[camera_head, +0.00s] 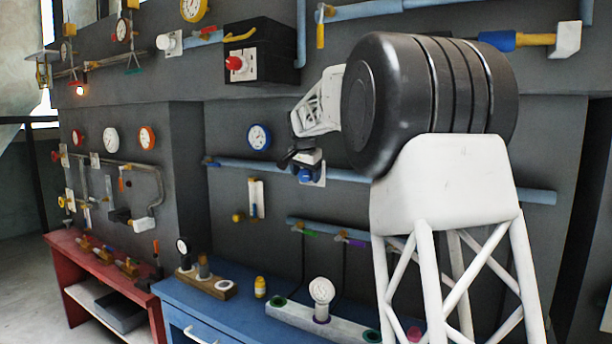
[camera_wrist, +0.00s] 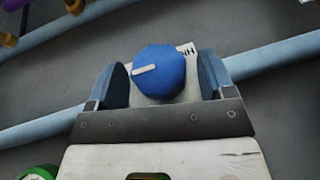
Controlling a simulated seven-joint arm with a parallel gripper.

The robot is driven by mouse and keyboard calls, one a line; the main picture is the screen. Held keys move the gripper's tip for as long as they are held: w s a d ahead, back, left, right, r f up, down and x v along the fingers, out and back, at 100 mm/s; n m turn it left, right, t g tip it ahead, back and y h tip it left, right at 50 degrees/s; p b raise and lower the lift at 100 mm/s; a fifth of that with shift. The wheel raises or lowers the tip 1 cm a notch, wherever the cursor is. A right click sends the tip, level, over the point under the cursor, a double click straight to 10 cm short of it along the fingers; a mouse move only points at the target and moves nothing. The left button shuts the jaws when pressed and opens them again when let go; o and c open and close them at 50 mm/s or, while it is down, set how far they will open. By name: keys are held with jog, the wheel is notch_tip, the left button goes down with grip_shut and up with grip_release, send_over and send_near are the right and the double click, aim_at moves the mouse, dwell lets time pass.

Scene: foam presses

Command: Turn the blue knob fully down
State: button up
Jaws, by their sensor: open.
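The blue knob (camera_wrist: 163,76) is a faceted dial with a white pointer line that points left in the wrist view. It sits on a pale plate with partly hidden dark lettering. My gripper (camera_wrist: 162,64) is open, with one finger to the left and one to the right of the knob. A gap shows on each side, so the fingers do not look closed on it. In the head view the knob (camera_head: 306,175) is on the dark wall panel, just below my gripper (camera_head: 301,157), which partly covers its plate.
A light blue pipe (camera_head: 440,183) runs along the wall behind the knob. A blue-rimmed gauge (camera_head: 259,137) hangs to the left. A black box with a red knob (camera_head: 233,63) is above left. A blue bench (camera_head: 215,312) with gauges and fittings stands below.

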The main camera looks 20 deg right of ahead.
jog(key=shift+w+f, duration=0.1)
jog(key=shift+f, duration=0.1)
jog(key=c, duration=0.9)
jog(key=shift+c, duration=0.2)
